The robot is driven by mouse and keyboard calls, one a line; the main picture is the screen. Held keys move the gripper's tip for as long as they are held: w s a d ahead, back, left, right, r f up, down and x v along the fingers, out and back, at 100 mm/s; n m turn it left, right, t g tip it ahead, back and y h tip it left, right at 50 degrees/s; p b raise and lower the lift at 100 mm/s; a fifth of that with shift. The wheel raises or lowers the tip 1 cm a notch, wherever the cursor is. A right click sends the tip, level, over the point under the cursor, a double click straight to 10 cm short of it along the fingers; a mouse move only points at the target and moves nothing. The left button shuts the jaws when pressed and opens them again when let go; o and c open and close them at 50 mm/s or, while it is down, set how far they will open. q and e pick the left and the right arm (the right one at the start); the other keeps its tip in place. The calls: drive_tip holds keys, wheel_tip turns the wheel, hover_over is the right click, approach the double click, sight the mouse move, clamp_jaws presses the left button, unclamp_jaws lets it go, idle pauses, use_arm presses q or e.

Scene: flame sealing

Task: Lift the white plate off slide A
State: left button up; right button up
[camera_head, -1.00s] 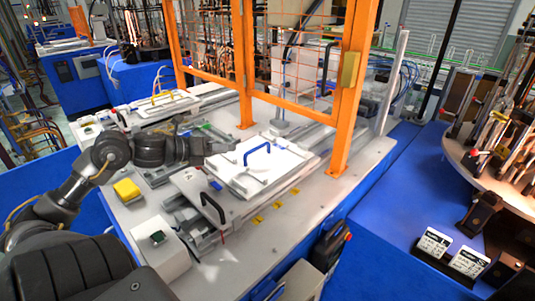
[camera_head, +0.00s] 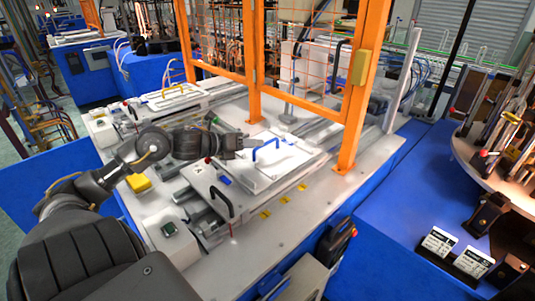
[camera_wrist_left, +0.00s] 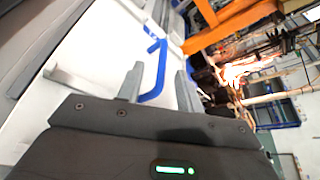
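The white plate (camera_head: 294,161) with a blue arched handle (camera_head: 266,148) lies flat on the near slide (camera_head: 212,187) on the bench. The slide has a grey end plate with a black handle (camera_head: 222,205). My left gripper (camera_head: 256,143) reaches in from the left, at the blue handle. In the left wrist view my left gripper (camera_wrist_left: 158,88) is open, with one finger on each side of the blue handle (camera_wrist_left: 157,75). I cannot tell if either finger touches it. The white plate (camera_wrist_left: 98,58) fills the left of that view. My right gripper is not in view.
Orange guard posts (camera_head: 357,130) with mesh stand behind and right of the plate. A yellow block (camera_head: 138,183) and a white button box (camera_head: 171,240) sit on the near left of the bench. A second slide with a yellow handle (camera_head: 172,90) lies farther back.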

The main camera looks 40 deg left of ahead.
sight(267, 149)
use_arm(q)
drive_tip(key=x, duration=0.1)
drive_tip(key=p+x, duration=0.1)
drive_tip(key=x, duration=0.1)
drive_tip(key=shift+w+d+r, duration=0.15)
drive_tip(key=shift+r, duration=0.05)
drive_tip(key=shift+w+d+f+p, duration=0.15)
drive_tip(key=shift+w+f+p, duration=0.2)
drive_tip(key=shift+w, duration=0.15)
clamp_jaws()
drive_tip(key=shift+r, duration=0.1)
